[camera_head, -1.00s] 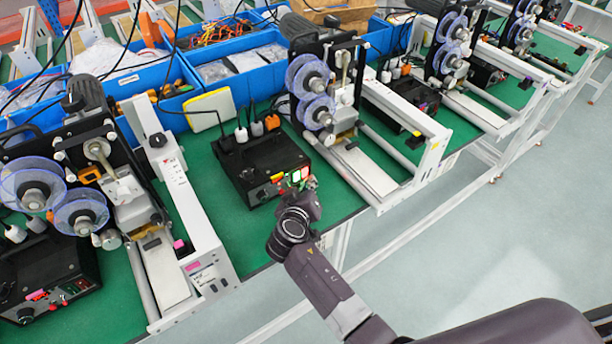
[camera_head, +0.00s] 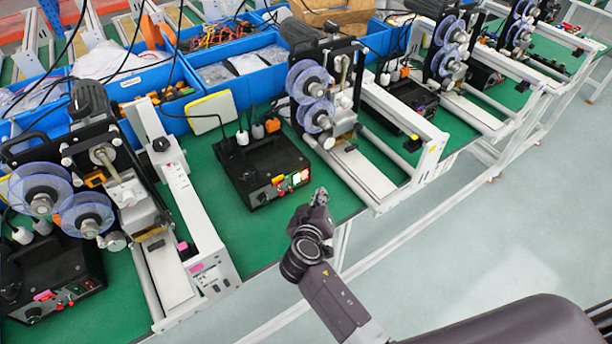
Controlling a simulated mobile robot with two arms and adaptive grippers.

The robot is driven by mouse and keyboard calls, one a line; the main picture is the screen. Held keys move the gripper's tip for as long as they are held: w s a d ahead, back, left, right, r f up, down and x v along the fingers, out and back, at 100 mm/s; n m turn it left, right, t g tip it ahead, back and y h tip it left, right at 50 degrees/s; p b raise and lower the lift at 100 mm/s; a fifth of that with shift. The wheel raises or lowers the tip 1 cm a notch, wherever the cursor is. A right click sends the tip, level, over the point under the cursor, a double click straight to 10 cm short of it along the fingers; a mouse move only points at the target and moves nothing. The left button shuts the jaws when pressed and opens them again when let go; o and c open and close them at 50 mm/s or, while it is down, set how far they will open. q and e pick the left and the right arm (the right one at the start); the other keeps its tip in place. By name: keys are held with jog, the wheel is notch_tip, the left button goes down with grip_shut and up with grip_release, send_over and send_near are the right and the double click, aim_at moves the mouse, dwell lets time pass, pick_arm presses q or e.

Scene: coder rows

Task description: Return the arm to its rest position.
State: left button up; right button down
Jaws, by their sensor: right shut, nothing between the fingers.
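My right arm comes in from the lower right. Its gripper (camera_head: 319,197) is shut and empty, just off the front edge of the green table, in front of the black control box. The black control box (camera_head: 262,168) sits on the green table (camera_head: 235,225) with a lit red switch, a green one and small knobs on its front face. A small gap shows between the gripper and the box. My left gripper is not in view.
Coder machines with clear reels stand at left (camera_head: 100,190) and centre (camera_head: 330,85), more at back right. Blue bins (camera_head: 160,85) line the back. A white rail frame (camera_head: 405,140) stands right of the gripper. The grey floor (camera_head: 500,240) at right is clear.

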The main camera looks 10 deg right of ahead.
jog(key=shift+s+d, duration=0.15)
jog(key=shift+s, duration=0.25)
